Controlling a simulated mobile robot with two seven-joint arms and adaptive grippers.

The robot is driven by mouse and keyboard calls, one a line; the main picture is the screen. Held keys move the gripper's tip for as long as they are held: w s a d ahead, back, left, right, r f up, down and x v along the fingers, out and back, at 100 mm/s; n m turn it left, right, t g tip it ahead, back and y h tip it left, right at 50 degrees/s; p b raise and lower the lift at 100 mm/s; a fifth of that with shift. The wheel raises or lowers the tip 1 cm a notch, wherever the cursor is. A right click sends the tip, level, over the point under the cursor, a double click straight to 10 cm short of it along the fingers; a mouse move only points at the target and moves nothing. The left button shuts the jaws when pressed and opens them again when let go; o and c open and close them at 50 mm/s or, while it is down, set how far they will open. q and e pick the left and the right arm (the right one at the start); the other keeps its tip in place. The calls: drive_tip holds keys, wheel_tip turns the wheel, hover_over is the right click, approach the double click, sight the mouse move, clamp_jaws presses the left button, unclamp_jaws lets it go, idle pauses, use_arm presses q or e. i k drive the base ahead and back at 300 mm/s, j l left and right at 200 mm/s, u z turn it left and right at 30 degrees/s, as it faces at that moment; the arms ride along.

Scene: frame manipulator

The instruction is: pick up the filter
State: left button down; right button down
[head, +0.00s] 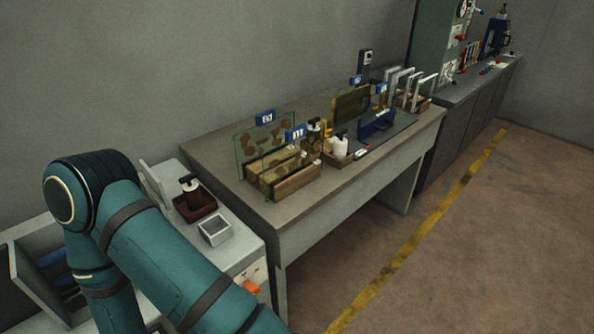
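I cannot tell for sure which thing is the filter. On the long table (340,192), greenish glass panels (247,146) with brown blotches stand upright in a wooden holder (297,179) with blue labels. A dark olive panel (351,104) stands upright farther back. Several pale upright frames (426,88) stand in a wooden rack at the table's far end. My teal arm fills the lower left of the head view. Neither gripper shows, so I cannot see whether either holds anything.
A brown tray (198,212) with a dark-topped bottle and a small grey open box (215,231) sit on a lower white surface. A white bottle (340,145) and a blue holder (376,126) stand on the table. The floor at right is clear, with a yellow line (430,235).

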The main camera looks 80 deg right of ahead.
sight(340, 146)
drive_tip(key=z, duration=2.85)
